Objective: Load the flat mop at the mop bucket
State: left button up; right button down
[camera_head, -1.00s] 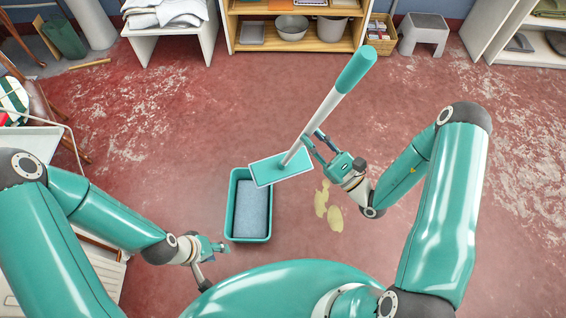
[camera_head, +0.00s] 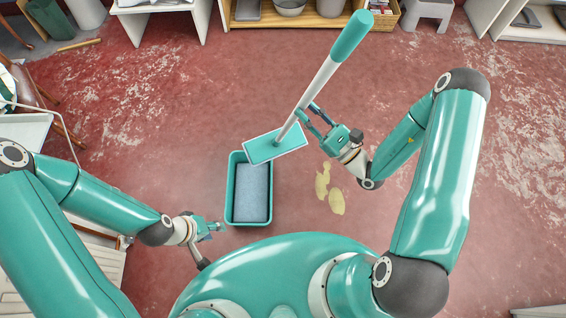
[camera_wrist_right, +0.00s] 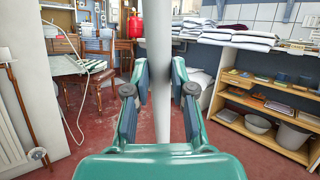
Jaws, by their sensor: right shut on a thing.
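The flat mop (camera_head: 317,88) has a white pole, a teal grip at the top and a flat teal head (camera_head: 264,148). My right gripper (camera_head: 306,117) is shut on the pole low down; the pole (camera_wrist_right: 161,70) also stands between the fingers in the right wrist view. The mop is tilted, its head at the bucket's far edge in the picture; I cannot tell whether they touch. The mop bucket (camera_head: 233,205) is a teal rectangular tub with a grey-blue inside, on the floor. My left gripper (camera_head: 217,228) is empty, left of and below the bucket; its finger opening is unclear.
Yellowish puddles (camera_head: 330,191) lie on the red floor right of the bucket. A wooden shelf (camera_head: 300,21) with bowls, a white bench (camera_head: 157,8) and a grey stool (camera_head: 427,10) stand at the back. A white table and chair are at the left.

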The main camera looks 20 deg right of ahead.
jog(key=a+f+n+g+y+b, duration=0.3)
jog(key=f+g+y+b, duration=0.1)
jog(key=f+b, duration=1)
jog(key=a+f+n+g+y+b, duration=0.3)
jog(key=f+b, duration=1.2)
jog(key=b, duration=0.5)
jog(key=shift+s+f+g+y, duration=0.3)
jog(key=shift+g+y, duration=0.3)
jog(key=shift+g, duration=0.2)
jog(key=shift+f+b, duration=0.85)
jog(key=shift+f, duration=0.25)
jog(key=shift+f+p, duration=0.2)
jog(key=shift+p, duration=0.25)
dwell(2.3)
